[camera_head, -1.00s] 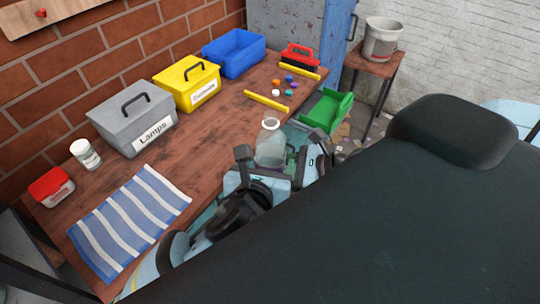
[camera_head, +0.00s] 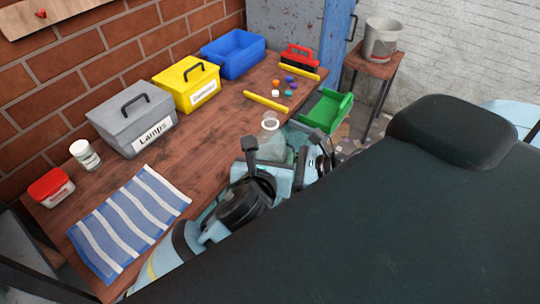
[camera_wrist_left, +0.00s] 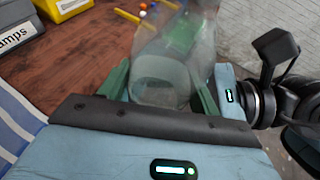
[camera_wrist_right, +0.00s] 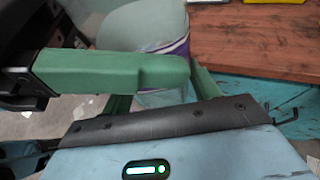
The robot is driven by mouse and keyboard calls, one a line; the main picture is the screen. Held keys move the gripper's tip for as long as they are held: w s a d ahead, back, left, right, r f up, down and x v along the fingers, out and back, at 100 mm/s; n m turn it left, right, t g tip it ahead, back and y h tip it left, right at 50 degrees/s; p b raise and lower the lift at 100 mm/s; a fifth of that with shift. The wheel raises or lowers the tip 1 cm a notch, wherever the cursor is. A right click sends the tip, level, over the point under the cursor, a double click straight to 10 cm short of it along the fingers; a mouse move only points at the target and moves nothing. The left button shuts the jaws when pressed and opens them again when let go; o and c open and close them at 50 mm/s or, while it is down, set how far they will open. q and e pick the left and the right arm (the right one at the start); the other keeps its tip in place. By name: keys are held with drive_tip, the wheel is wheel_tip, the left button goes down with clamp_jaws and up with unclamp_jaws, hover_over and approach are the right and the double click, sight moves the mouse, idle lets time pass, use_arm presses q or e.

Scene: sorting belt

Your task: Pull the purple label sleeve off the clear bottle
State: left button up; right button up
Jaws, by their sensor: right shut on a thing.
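The clear bottle (camera_head: 270,147) stands upright at the table's near edge in the head view, its lower part hidden by my grippers. My left gripper (camera_wrist_left: 160,85) is open, with one green finger on each side of the bottle (camera_wrist_left: 172,50). One left finger crosses in front of the bottle in the right wrist view. The purple label sleeve (camera_wrist_right: 180,50) shows around the bottle there, partly behind that finger. My right gripper (camera_wrist_right: 165,88) is shut on the bottle, low down. Its exact contact is partly hidden.
A green bin (camera_head: 326,110) stands just beyond the bottle. Yellow bars (camera_head: 268,101) and several small coloured pieces lie on the table. A grey Lamps box (camera_head: 135,125), yellow box (camera_head: 188,85) and blue bin (camera_head: 234,55) line the wall. A striped cloth (camera_head: 130,222) lies at front left.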

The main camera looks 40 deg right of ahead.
sight(270, 147)
use_arm(q)
drive_tip(key=o, duration=0.3)
drive_tip(key=shift+c, duration=1.3)
drive_tip(key=shift+r, duration=1.55)
drive_tip(key=shift+r, duration=0.1)
drive_tip(key=shift+r, duration=7.8)
drive_tip(key=shift+a, duration=0.1)
drive_tip(key=shift+w+a, duration=0.3)
drive_tip(key=shift+a, duration=0.1)
